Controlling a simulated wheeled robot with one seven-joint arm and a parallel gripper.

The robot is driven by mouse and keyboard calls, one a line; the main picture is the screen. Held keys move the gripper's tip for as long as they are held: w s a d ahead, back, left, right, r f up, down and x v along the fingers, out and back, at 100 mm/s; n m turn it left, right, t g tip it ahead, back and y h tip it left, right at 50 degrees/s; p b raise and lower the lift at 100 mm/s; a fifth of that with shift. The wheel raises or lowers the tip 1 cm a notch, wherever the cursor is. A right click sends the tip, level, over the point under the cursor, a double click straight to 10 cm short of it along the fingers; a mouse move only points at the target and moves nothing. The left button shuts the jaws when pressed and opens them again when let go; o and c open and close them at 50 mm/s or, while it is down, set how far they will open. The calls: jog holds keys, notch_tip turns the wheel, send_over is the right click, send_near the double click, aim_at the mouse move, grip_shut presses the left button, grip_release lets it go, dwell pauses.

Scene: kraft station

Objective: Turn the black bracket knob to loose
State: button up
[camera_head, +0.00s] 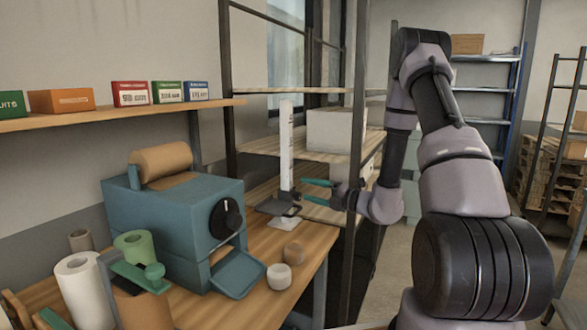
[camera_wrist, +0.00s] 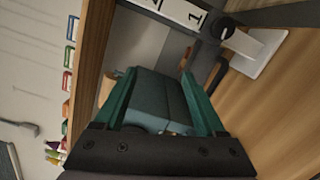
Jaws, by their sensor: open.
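A white upright post (camera_head: 286,145) with a printed scale stands on the far part of the wooden bench, and a black bracket (camera_head: 275,207) is fitted low on it. In the wrist view, the black bracket knob (camera_wrist: 222,27) shows as a round black end against the scaled post (camera_wrist: 178,12), near the white foot plate (camera_wrist: 262,52). My gripper (camera_head: 303,190) is open, its two green fingers pointing left just right of the post. In the wrist view, my gripper (camera_wrist: 159,74) has nothing between its fingertips, and the knob lies outside them, up and to the right.
A teal machine (camera_head: 165,220) with a black dial (camera_head: 226,218) and a brown paper roll (camera_head: 160,160) stands on the bench (camera_head: 300,238). A dark rack upright (camera_head: 354,130) passes close to my wrist.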

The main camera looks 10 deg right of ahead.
jog(key=s+a+r+n+g+y, duration=0.1)
jog(key=s+a+r+n+g, duration=0.6)
jog(key=n, duration=0.8)
jog(key=s+r+g, duration=0.2)
jog(key=s+r, duration=0.2)
jog(key=shift+s+a, duration=0.2)
jog(key=m+t+y, duration=0.2)
jog(key=m+t, duration=0.3)
send_near(297, 196)
jog(key=w+x, duration=0.1)
jog(key=x, duration=0.6)
jog(key=shift+w+d+f, duration=0.2)
jog(key=shift+d+f, duration=0.15)
jog(key=shift+f, duration=0.05)
